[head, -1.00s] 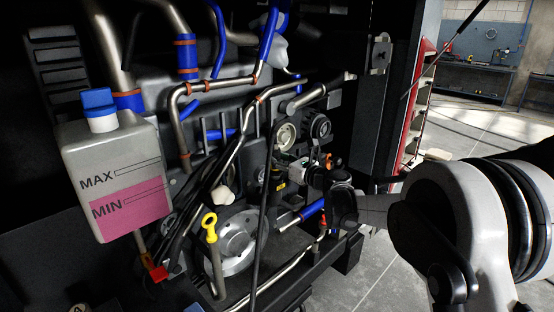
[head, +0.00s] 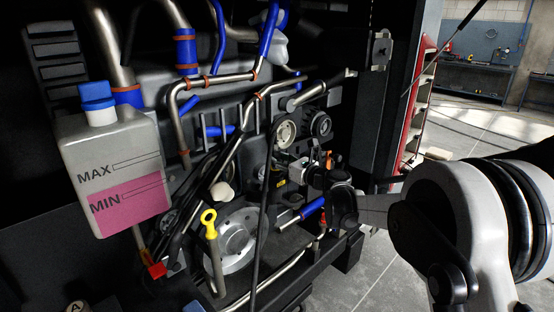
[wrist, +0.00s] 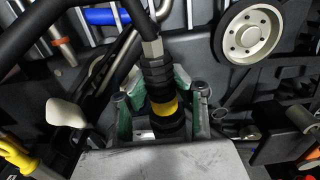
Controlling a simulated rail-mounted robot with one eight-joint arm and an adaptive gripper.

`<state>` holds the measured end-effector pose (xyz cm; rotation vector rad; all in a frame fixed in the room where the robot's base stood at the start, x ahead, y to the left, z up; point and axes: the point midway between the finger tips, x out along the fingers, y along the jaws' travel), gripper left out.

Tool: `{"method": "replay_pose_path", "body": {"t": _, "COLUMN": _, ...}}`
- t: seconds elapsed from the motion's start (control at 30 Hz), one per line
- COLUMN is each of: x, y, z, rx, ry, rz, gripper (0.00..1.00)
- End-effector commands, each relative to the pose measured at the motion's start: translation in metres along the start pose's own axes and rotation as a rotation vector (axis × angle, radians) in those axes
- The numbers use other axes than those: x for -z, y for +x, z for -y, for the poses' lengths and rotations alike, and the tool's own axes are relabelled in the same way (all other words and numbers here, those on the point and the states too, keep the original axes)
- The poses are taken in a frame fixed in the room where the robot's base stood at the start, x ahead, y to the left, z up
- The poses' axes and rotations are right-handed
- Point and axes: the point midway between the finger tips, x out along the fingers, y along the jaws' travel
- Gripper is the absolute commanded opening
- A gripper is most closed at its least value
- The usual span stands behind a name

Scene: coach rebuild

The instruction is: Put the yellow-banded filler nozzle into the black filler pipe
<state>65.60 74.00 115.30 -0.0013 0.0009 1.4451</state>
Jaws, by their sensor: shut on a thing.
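The yellow-banded filler nozzle (wrist: 163,107) is black with a metal fitting and hose at its upper end. My gripper (wrist: 161,101) is shut around it, with a greenish finger on each side. In the head view, the nozzle's yellow band (head: 280,182) shows small beside my gripper (head: 297,171), in front of the engine. The nozzle's lower end is hidden behind the gripper body in the wrist view. I cannot pick out the black filler pipe's mouth for certain among the dark tubes.
A coolant tank (head: 112,175) with a blue cap stands at left. A yellow dipstick handle (head: 209,221) sticks up in front of a round metal hub (head: 236,240). Metal pipes and dark hoses crowd the engine bay. A pulley (wrist: 249,35) is close right of the nozzle.

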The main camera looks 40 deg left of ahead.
Motion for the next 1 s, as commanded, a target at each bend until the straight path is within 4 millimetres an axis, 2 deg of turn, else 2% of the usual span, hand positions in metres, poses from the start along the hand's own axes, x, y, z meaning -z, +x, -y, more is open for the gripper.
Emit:
{"method": "replay_pose_path", "body": {"t": 0.67, "x": 0.012, "y": 0.000, "z": 0.000, "rx": 0.000, "ry": 0.000, "rz": 0.000, "gripper": 0.00}}
{"method": "replay_pose_path", "body": {"t": 0.7, "x": 0.012, "y": 0.000, "z": 0.000, "rx": 0.000, "ry": 0.000, "rz": 0.000, "gripper": 0.25}}
{"method": "replay_pose_path", "body": {"t": 0.87, "x": 0.011, "y": 0.000, "z": 0.000, "rx": 0.000, "ry": 0.000, "rz": 0.000, "gripper": 0.45}}
{"method": "replay_pose_path", "body": {"t": 1.0, "x": 0.011, "y": 0.000, "z": 0.000, "rx": 0.000, "ry": 0.000, "rz": 0.000, "gripper": 0.45}}
